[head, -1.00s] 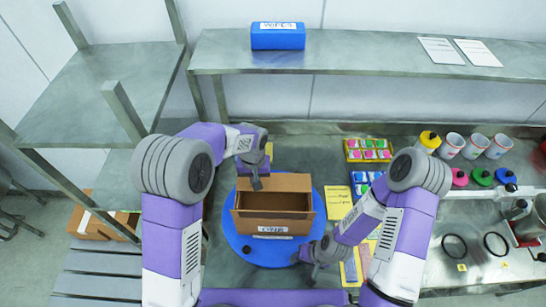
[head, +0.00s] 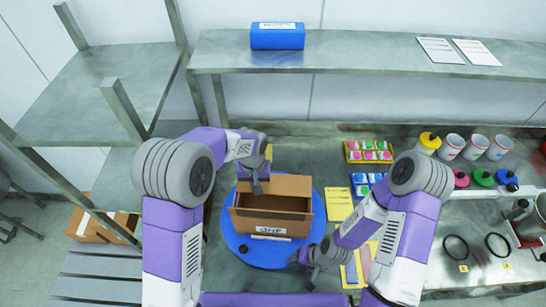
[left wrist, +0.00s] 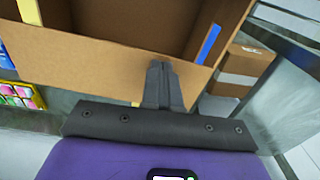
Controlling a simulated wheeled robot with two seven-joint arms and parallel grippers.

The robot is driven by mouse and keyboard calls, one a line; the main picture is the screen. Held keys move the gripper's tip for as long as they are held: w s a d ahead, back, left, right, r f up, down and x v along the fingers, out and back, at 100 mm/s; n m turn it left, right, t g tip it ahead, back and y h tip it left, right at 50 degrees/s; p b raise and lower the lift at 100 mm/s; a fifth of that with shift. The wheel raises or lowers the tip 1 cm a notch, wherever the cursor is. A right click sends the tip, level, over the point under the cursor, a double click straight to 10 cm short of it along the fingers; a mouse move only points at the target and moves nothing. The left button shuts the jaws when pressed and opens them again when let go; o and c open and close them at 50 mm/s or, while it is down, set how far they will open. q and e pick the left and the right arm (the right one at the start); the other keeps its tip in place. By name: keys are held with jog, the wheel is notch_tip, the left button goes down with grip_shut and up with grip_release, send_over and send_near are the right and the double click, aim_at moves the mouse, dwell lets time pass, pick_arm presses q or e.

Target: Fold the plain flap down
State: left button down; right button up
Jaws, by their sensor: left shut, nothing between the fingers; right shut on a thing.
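An open cardboard box (head: 233,222) stands on a blue round turntable (head: 305,240); its inside shows dark. A plain brown flap (head: 290,184) stands up at its far side. A white label is on the near side. My left gripper (head: 257,188) is shut and empty, its tips at the left part of the plain flap. In the left wrist view the shut fingers (left wrist: 160,72) overlap the cardboard (left wrist: 95,55); whether they touch it cannot be told. My right gripper (head: 294,261) is shut at the turntable's near right edge; what it holds is hidden by the fingers.
A small dark knob (head: 244,249) shows on the turntable's near left part. Yellow sheets (head: 338,204) and trays of coloured pieces (head: 368,152) lie to the right. Cups and bottles stand far right.

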pick_arm(q)
jog(key=shift+f, duration=0.15)
pick_arm(e)
jog(key=shift+d+f, duration=0.35)
jog(key=shift+f, duration=0.3)
jog(key=r+p, duration=0.3)
jog(key=p, duration=0.1)
jog(key=r+p, duration=0.2)
jog(key=shift+w+a+r, duration=0.15)
jog(key=shift+w+r, duration=0.15)
jog(key=shift+w, duration=0.05)
pick_arm(q)
notch_tip(320, 180, up, 8)
jog(key=shift+w, duration=0.45)
jog(key=shift+a+f, duration=0.1)
jog(key=shift+a, duration=0.1)
